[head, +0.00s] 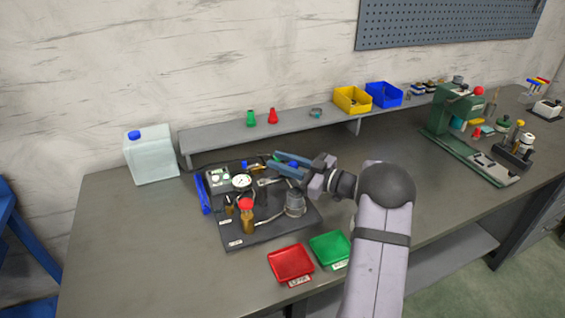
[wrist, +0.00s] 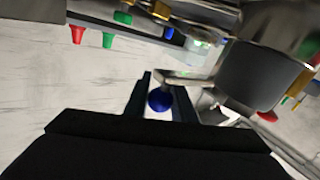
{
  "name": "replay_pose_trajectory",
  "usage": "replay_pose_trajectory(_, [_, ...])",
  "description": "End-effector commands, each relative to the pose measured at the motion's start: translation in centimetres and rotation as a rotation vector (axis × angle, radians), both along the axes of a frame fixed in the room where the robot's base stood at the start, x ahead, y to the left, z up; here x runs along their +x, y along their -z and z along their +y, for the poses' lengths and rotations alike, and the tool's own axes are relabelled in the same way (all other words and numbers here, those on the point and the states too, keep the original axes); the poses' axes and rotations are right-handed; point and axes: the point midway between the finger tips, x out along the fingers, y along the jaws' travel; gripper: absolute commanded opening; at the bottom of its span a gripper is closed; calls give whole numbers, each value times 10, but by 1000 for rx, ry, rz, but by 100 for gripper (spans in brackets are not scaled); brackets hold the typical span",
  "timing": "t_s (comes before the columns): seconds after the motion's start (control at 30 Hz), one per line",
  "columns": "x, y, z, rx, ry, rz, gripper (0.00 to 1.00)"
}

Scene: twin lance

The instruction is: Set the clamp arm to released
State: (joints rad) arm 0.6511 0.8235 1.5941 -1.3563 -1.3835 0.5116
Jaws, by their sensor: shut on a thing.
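The clamp arm (wrist: 180,78) shows in the wrist view as a pale metal lever ending in a round blue knob (wrist: 159,100). My gripper (wrist: 160,98) has its two dark fingers on either side of this knob and is shut on it. In the head view my gripper (head: 277,161) reaches in from the right over the back of a dark fixture board (head: 232,243). The clamp arm is small and partly hidden there by my fingers, so its exact angle cannot be told.
The board carries a round gauge (head: 241,182), a red-topped brass part (head: 247,217) and a grey cylinder (head: 295,203). A red tray (head: 291,263) and a green tray (head: 330,248) lie in front. A shelf (head: 220,136) runs behind.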

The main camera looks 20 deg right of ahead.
Motion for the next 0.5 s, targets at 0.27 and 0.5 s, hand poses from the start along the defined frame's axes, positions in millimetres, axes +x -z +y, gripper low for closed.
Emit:
replay_pose_trajectory(0.27, [0, -1, 0, 2, -1, -2, 0])
replay_pose_trajectory(0.5, [0, -1, 0, 0, 0, -2, 41])
